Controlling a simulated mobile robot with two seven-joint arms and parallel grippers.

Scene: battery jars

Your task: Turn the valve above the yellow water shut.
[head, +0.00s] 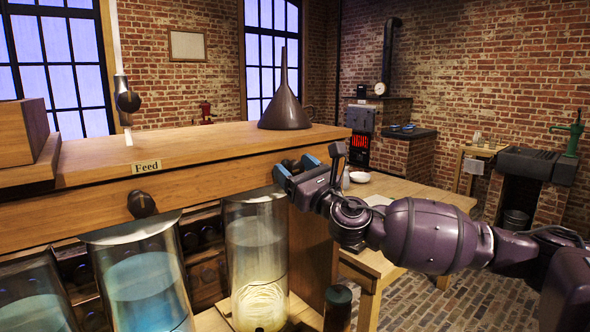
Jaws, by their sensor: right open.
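The glass jar with pale yellow water (258,255) stands under the right end of the wooden beam and glows yellow near its bottom. A dark valve knob (291,164) sits on the beam's front face above this jar, partly hidden by my right gripper. My right gripper (296,168) is open, with its fingers at the knob; I cannot tell whether they touch it. The right arm comes in from the right. A similar dark valve (142,204) sits on the beam under the "Feed" label, above a jar with blue water (142,285). My left gripper is not in view.
A dark funnel (286,102) stands on the beam's top (200,150). A metal pipe with a dark knob (127,100) hangs at the left. Another blue jar (32,300) is at lower left. A wooden table (425,193) stands behind my right arm.

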